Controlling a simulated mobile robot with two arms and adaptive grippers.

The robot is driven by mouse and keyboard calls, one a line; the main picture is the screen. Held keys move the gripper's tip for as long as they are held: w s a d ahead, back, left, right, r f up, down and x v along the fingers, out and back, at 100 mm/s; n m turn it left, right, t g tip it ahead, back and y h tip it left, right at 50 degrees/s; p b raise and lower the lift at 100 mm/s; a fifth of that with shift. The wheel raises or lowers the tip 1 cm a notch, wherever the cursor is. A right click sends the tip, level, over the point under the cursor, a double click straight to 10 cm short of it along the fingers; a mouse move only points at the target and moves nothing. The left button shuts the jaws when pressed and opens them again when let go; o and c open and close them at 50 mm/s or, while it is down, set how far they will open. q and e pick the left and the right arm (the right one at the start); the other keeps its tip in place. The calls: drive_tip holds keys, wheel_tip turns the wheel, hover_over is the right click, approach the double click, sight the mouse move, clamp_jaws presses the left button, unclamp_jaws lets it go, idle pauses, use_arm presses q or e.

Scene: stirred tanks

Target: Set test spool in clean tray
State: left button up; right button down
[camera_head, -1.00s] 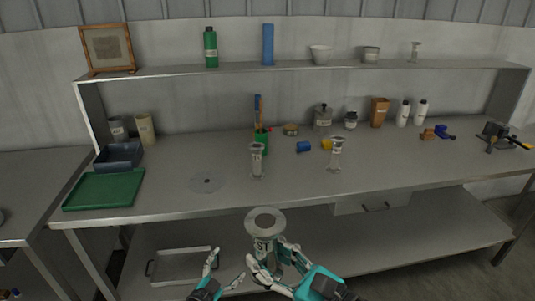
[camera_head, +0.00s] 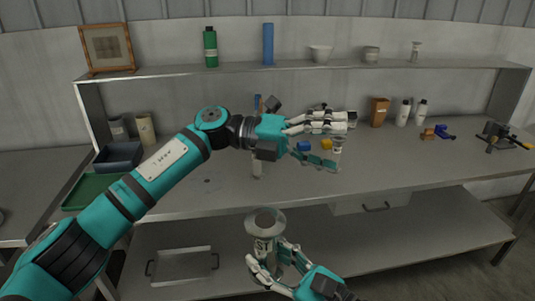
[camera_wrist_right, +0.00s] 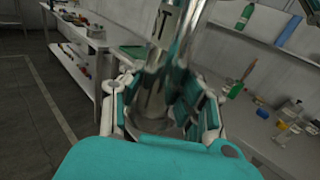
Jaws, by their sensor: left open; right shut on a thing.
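My right gripper (camera_head: 280,268) is shut on a grey metal spool (camera_head: 264,222), held upright in front of the bench. Its wide top flange faces up. In the right wrist view the spool body (camera_wrist_right: 154,95) stands between the fingers; its label is only partly readable. My left gripper (camera_head: 343,143) is open at a second, clear-looking spool (camera_head: 337,153) on the bench; I cannot tell whether it touches it. A third spool (camera_head: 257,171) is mostly hidden behind my left arm. A green tray (camera_head: 75,199) and a blue-grey tray (camera_head: 118,165) are at the bench's left; no clean marking is readable.
A metal tray (camera_head: 183,277) lies on the lower shelf. Blue (camera_head: 303,146) and yellow (camera_head: 327,144) small items lie near my left gripper. Bottles and a brown container (camera_head: 379,111) stand at the back. The bench front right of centre is clear.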

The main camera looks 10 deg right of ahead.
use_arm(q)
drive_tip(key=s+a+r+m+y, duration=0.1)
drive_tip(key=s+r+m+y, duration=0.1)
drive_tip(key=s+m+y, duration=0.4)
use_arm(e)
drive_tip(key=shift+s, duration=0.1)
drive_tip(key=shift+r, duration=0.1)
use_arm(q)
wheel_tip(320, 180, up, 2)
drive_tip(key=t+y, duration=0.7)
drive_tip(key=y, duration=0.3)
hover_over(268, 221)
wheel_tip(268, 221, down, 11)
drive_tip(key=shift+f, duration=0.2)
drive_tip(key=shift+c, duration=0.2)
